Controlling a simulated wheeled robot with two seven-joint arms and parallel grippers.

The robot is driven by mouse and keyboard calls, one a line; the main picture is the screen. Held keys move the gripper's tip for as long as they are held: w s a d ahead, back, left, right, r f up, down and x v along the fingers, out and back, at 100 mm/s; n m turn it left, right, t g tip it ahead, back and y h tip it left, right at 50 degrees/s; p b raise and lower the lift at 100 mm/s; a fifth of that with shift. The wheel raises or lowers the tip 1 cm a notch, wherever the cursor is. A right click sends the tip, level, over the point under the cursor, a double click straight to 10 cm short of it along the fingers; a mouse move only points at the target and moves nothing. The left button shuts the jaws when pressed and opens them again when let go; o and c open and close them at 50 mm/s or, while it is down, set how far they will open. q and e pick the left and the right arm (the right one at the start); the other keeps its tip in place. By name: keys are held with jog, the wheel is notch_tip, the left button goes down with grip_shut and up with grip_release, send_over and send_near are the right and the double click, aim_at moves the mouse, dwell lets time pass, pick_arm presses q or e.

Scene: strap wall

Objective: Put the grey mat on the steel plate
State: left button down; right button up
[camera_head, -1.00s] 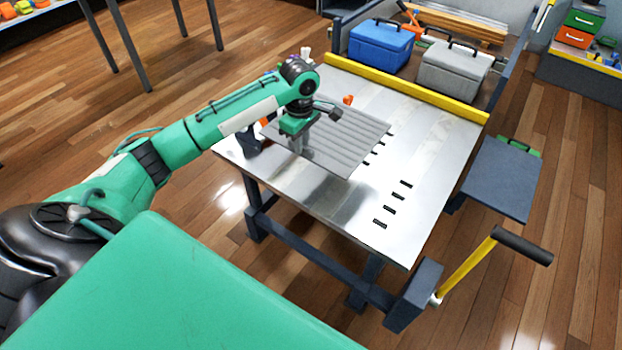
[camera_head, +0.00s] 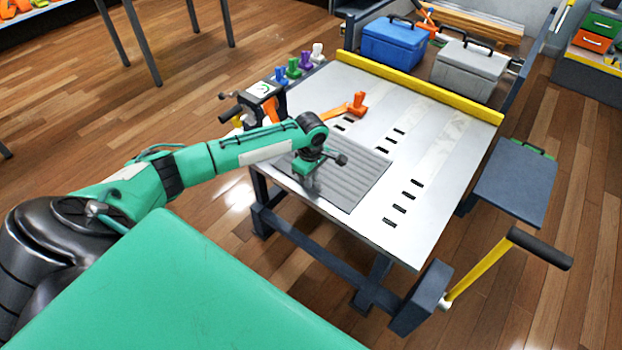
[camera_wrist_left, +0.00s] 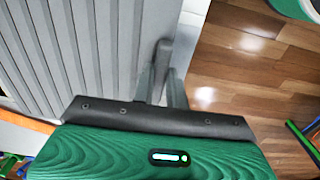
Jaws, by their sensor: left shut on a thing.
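The grey ribbed mat (camera_head: 355,175) lies flat over the near left part of the steel plate (camera_head: 440,130); I cannot tell whether it rests fully on the plate or is just above it. My left gripper (camera_head: 306,182) is over the mat's near left edge and is shut on it. In the left wrist view the fingers (camera_wrist_left: 163,78) pinch the edge of the mat (camera_wrist_left: 85,45), and a strip of the plate (camera_wrist_left: 187,38) shows beside it. My right gripper is not in view.
An orange tool (camera_head: 357,103) lies on the plate behind the mat. A yellow bar (camera_head: 420,88) runs along the back, with blue (camera_head: 393,45) and grey (camera_head: 462,70) boxes behind it. Slots mark the plate's middle. A crank handle (camera_head: 540,247) sticks out front right.

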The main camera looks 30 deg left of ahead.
pick_arm(q)
jog(key=c, duration=1.4)
grip_release()
